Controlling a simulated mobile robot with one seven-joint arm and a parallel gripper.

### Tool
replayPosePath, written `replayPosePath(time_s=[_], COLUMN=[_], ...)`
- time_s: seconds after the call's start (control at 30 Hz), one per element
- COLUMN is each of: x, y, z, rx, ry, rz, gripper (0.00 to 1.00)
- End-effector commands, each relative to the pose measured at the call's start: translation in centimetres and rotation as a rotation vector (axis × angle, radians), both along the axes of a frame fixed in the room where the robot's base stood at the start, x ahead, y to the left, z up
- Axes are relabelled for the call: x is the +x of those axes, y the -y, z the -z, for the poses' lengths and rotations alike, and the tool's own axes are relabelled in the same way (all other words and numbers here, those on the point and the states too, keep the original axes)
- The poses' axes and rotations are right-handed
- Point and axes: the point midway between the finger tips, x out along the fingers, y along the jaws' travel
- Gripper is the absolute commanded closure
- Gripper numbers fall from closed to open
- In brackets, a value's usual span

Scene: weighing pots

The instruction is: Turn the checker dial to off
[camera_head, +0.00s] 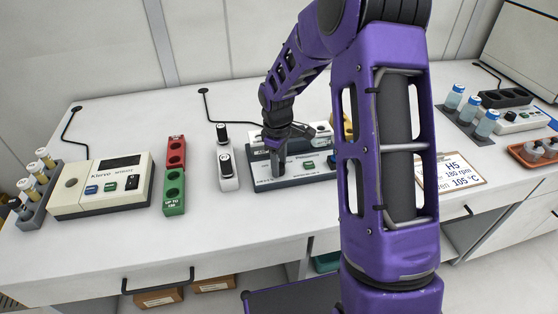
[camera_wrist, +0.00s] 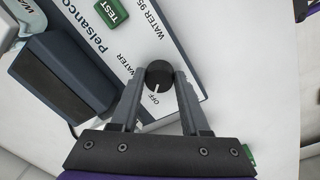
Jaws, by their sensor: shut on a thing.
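The checker (camera_head: 300,178) is a dark-based box with a light label panel, on the bench in the middle of the head view. Its dial (camera_wrist: 159,76) is a round black knob with a white mark, seen close up in the wrist view. The white mark points down toward the printed word OFF. My gripper (camera_head: 277,172) reaches down over the left end of the checker. In the wrist view its two fingers are shut on the dial, one on each side. The arm and gripper hide the dial in the head view. A green TEST button (camera_wrist: 108,12) is near the dial.
Left of the checker stand a white holder (camera_head: 228,170), a red and green block (camera_head: 174,180), a meter (camera_head: 103,187) and a vial rack (camera_head: 38,185). A clipboard (camera_head: 460,172) lies at right. Open bench lies in front of the checker.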

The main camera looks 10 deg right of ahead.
Motion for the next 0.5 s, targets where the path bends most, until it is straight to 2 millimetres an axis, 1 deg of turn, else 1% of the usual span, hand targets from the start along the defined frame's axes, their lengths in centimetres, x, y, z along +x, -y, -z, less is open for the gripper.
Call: replayPosePath(time_s=[0.2,0.5], x=[0.07,0.10], y=[0.07,0.05], z=[-0.11,-0.06], rx=[0.000,0.000], ry=[0.001,0.002], rz=[-0.068,-0.096], gripper=[1.00,1.00])
